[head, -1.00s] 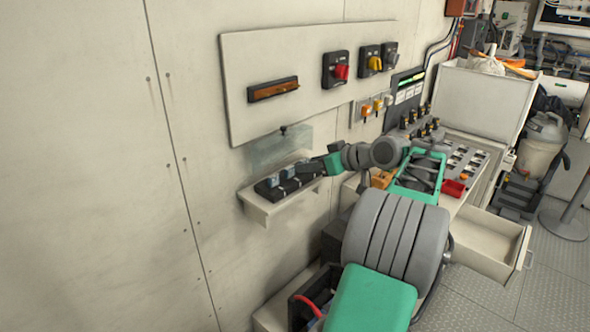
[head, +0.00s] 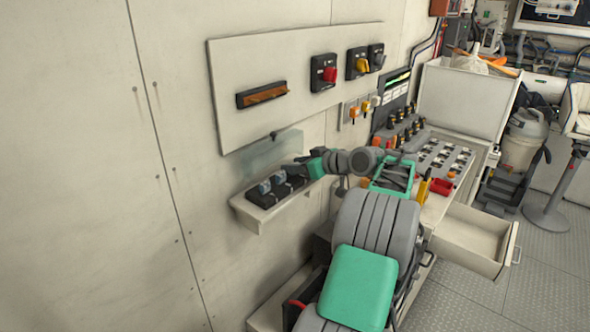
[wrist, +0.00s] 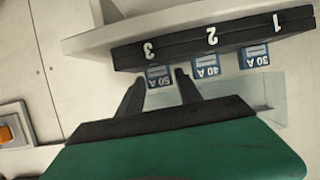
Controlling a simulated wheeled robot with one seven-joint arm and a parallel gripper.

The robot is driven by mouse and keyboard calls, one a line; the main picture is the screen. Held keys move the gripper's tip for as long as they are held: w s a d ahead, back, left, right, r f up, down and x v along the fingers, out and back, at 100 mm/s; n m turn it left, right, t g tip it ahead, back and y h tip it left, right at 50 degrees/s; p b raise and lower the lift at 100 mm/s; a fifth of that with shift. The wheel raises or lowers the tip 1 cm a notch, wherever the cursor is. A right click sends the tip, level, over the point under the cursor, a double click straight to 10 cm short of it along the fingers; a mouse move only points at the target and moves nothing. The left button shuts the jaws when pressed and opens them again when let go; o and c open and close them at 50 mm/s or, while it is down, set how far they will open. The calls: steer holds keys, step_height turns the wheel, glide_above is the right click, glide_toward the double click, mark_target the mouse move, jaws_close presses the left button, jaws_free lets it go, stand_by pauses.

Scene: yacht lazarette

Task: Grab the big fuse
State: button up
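Three blue-and-white fuses sit in a row in a black fuse block (head: 262,198). In the wrist view the picture is upside down and they read 50 A (wrist: 159,77), 40 A (wrist: 206,72) and 30 A (wrist: 254,57), at slots 3, 2 and 1 of the block (wrist: 180,50). The 50 A fuse carries the largest rating. My gripper (wrist: 160,82) is open, its two fingertips on either side of the 50 A fuse with small gaps showing. In the head view my gripper (head: 293,171) reaches the block's right end and hides the 50 A fuse.
The block stands on a small white wall shelf (head: 262,219). A clear cover (head: 268,151) hangs just above the fuses. A switch panel (head: 225,75) is higher on the wall. An open drawer (head: 470,240) juts out at the right.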

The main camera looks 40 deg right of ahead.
jaws_close()
stand_by(0.4)
steer(key=shift+r, duration=0.55)
steer(key=s+a+r+p, duration=0.4)
steer(key=s+a+r, duration=0.1)
steer(key=s+r, duration=0.7)
steer(key=shift+s+p, duration=0.35)
steer(key=shift+s, duration=0.2)
